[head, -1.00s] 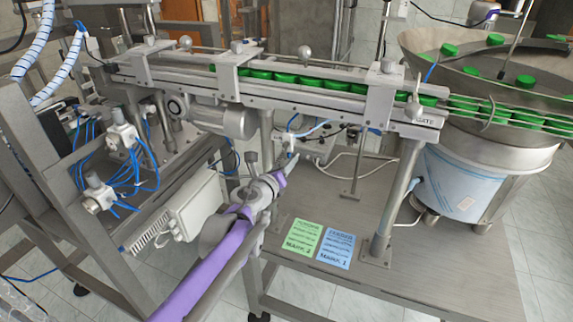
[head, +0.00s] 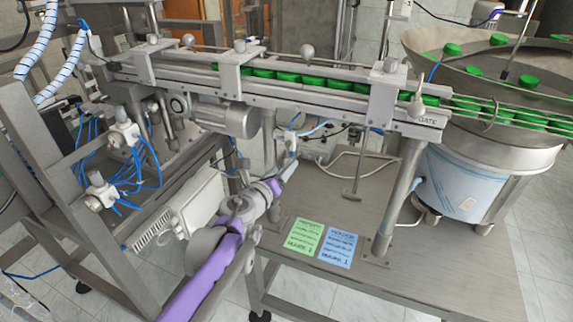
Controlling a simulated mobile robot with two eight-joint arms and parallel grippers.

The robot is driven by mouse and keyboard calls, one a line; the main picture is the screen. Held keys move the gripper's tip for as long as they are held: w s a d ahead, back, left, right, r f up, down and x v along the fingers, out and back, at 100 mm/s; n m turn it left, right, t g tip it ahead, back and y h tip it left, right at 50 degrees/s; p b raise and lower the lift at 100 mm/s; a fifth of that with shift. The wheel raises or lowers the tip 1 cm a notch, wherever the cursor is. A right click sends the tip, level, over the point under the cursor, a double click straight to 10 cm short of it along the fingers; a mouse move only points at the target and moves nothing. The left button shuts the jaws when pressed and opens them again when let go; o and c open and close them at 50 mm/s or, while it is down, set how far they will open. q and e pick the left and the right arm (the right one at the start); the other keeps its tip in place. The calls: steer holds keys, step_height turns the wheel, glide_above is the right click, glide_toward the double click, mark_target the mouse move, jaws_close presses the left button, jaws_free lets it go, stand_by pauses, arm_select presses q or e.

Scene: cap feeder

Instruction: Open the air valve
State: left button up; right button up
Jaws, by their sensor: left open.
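My left gripper (head: 285,172) reaches in from the bottom on a purple and grey arm. It is open, its tip just below a small pale fitting (head: 291,143) with blue tubing under the conveyor. This fitting may be the air valve; its handle is too small to make out. I cannot tell whether the gripper touches it. Other pale round fittings with blue hoses, an upper one (head: 123,130) and a lower one (head: 99,190), sit on the frame at the left. My right gripper is not in view.
The conveyor (head: 330,98) carries green caps above the gripper. The feeder bowl (head: 425,50) stands at the right. A conveyor leg (head: 400,195) rises from the steel table (head: 440,250). Green (head: 303,237) and blue (head: 338,244) cards lie there. A white box (head: 192,205) is left of my arm.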

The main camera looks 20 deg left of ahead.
arm_select(q)
steer(key=s+r, duration=0.1)
steer(key=s, duration=0.5)
steer(key=shift+s+r, duration=0.15)
steer(key=shift+a, duration=0.15)
steer(key=s+a+f+n+g+y+p, duration=0.1)
steer(key=s+a+n+g+y+p, duration=0.15)
steer(key=s+n, duration=0.45)
steer(key=s+a+n+g+y+p, duration=0.1)
steer(key=s+n+y, duration=0.15)
steer(key=n, duration=0.85)
steer(key=s+d+f+n+g+h+p, duration=0.1)
steer(key=s+d+f+n+g+h, duration=0.1)
steer(key=s+d+f+n, duration=0.3)
steer(key=s+d+f+n+g+h+p, duration=0.2)
steer(key=s+d+f+n+g, duration=0.3)
steer(key=s, duration=0.5)
steer(key=shift+f+n, duration=0.8)
